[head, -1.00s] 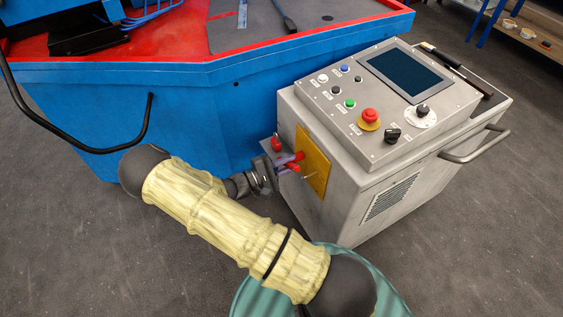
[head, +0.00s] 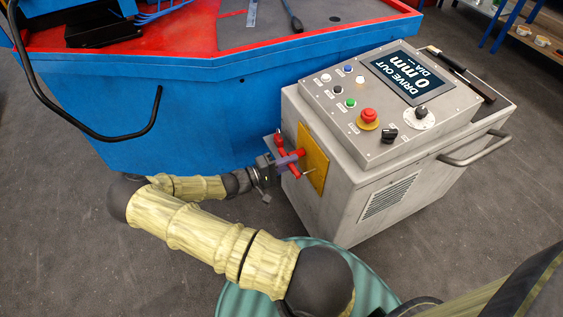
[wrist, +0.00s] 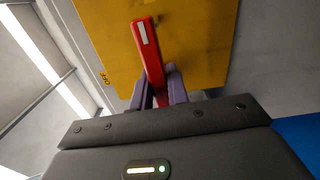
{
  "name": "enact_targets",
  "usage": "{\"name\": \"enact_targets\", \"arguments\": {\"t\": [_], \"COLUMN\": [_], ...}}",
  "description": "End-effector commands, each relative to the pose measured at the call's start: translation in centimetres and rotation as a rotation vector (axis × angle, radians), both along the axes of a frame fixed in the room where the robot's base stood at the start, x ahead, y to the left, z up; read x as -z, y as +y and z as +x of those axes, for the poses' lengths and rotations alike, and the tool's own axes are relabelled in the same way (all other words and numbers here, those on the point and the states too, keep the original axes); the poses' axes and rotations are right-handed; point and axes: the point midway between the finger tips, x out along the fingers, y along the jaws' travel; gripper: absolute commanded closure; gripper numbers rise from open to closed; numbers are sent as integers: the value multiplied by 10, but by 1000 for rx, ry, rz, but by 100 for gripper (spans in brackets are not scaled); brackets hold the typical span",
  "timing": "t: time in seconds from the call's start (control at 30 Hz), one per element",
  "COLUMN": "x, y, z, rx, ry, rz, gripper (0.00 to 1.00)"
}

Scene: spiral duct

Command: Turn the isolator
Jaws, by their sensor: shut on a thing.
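The isolator is a red handle (head: 289,172) on a yellow plate (head: 314,160) on the side of a grey control cabinet. In the wrist view the red handle (wrist: 148,45) has a white mark near its far end and points up the picture, tilted slightly left. An "OFF" label stands at the left edge of the yellow plate (wrist: 200,50). My gripper (head: 284,160) is at the plate, with its purple fingers shut on the handle. In the wrist view my gripper (wrist: 160,78) has one finger on each side of the handle.
The cabinet's screen (head: 412,76) is lit and reads "DRIVE OUT 0 mm". A red emergency button (head: 369,116) and several knobs sit on its top. A blue machine (head: 210,120) with a red top stands close behind my gripper. Grey floor lies open at left.

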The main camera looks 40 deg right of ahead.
Motion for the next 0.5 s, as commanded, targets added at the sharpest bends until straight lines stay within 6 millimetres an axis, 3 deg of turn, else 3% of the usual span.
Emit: {"name": "enact_targets", "arguments": {"t": [0.03,0.5], "x": [-1,-1], "y": [-1,-7], "z": [9,7], "rx": [-19,-4], "ry": [-22,-77], "rz": [4,-3], "gripper": [100,100]}}
